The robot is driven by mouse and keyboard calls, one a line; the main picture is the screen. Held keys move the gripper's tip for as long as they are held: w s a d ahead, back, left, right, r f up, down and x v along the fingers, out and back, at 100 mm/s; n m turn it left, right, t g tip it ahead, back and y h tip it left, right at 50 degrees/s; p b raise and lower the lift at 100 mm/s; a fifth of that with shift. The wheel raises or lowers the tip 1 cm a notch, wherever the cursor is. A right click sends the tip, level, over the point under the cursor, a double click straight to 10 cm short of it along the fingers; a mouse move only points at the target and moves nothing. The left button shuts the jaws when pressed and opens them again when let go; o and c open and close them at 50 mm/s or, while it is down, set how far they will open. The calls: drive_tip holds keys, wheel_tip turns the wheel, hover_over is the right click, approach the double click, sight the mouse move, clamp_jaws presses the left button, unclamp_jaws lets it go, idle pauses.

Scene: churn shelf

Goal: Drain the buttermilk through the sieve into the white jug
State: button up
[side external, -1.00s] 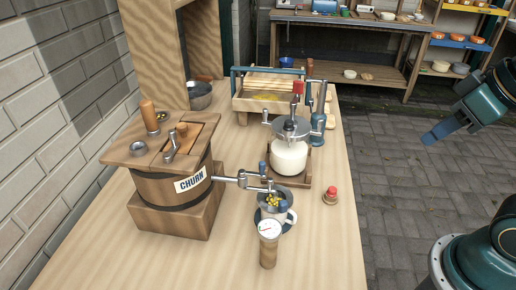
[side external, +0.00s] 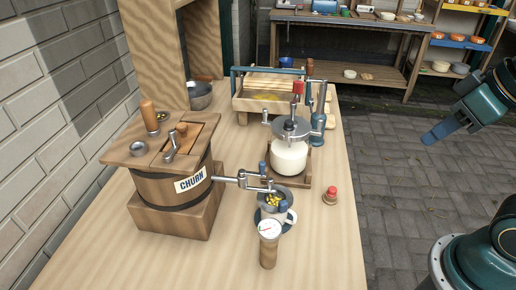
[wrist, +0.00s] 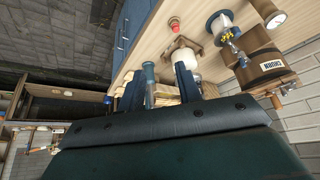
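The wooden churn (side external: 165,188) stands at the left of the bench, labelled CHURN, and also shows in the wrist view (wrist: 262,62). A metal spout with a blue-handled tap (side external: 262,169) reaches right from it. Below the spout end is the sieve (side external: 264,203) with yellow grains in it; the grains show in the wrist view too. The white jug (side external: 289,219) is under the sieve, mostly hidden by it, on a blue saucer. I cannot see its inside or any flow. My gripper (wrist: 157,82) is open and empty, well right of the bench (side external: 432,134).
A dial thermometer (side external: 268,247) stands in front of the jug. A glass jar of white liquid with a crank lid (side external: 289,157) stands behind it. A red-topped stopper (side external: 330,194) is to the right. A wooden tray (side external: 270,98) is farther back. The front left bench is clear.

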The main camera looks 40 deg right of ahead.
idle(0.3)
wheel_tip(320, 180, up, 4)
drive_tip(key=n+g, duration=0.6)
drive_tip(key=n, duration=1.2)
hover_over(262, 163)
wheel_tip(262, 163, down, 14)
drive_tip(key=shift+r, duration=0.2)
